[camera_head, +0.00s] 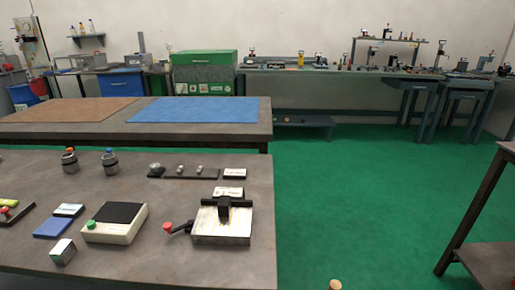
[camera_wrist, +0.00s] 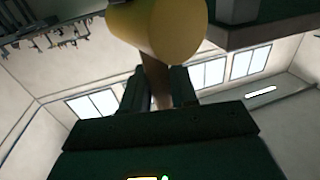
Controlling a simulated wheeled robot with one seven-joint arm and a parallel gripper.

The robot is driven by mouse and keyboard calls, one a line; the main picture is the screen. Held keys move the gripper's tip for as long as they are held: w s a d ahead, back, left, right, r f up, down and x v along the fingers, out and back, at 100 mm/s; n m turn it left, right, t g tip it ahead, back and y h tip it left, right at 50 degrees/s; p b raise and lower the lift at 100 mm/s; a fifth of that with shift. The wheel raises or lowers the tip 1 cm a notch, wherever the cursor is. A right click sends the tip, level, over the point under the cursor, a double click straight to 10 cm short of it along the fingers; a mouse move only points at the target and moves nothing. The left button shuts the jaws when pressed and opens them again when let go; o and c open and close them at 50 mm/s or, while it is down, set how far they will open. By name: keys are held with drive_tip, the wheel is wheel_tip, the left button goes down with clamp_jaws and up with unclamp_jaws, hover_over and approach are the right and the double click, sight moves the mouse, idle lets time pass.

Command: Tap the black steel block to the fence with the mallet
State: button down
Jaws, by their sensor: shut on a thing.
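My gripper (camera_wrist: 160,92) shows in the wrist view, with its two dark fingers shut on the mallet's wooden handle (camera_wrist: 161,98). The mallet's yellow head (camera_wrist: 165,28) is beyond the fingertips, clear of the bench. My gripper is not visible in the head view. There, a small black block (camera_head: 224,207) sits on the pale top of a fixture (camera_head: 222,228) at the bench's right side. A thin dark bar (camera_head: 241,203), seemingly the fence, runs along the fixture's back edge. The block looks close to it; I cannot tell whether they touch.
A red-knobbed lever (camera_head: 172,227) sticks out left of the fixture. A cream box with a green button (camera_head: 112,226) and a small block (camera_head: 62,252) stand further left. A small tan round thing (camera_head: 335,285) shows at the bottom edge. Green floor right of the bench (camera_head: 262,262) is open.

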drive_tip(key=d+f+m+h, duration=0.2)
drive_tip(key=d+f+h, duration=0.1)
drive_tip(key=d+f, duration=0.4)
drive_tip(key=shift+s+d+f, duration=0.15)
drive_tip(key=shift+s+f, duration=0.1)
drive_tip(key=shift+f, duration=0.7)
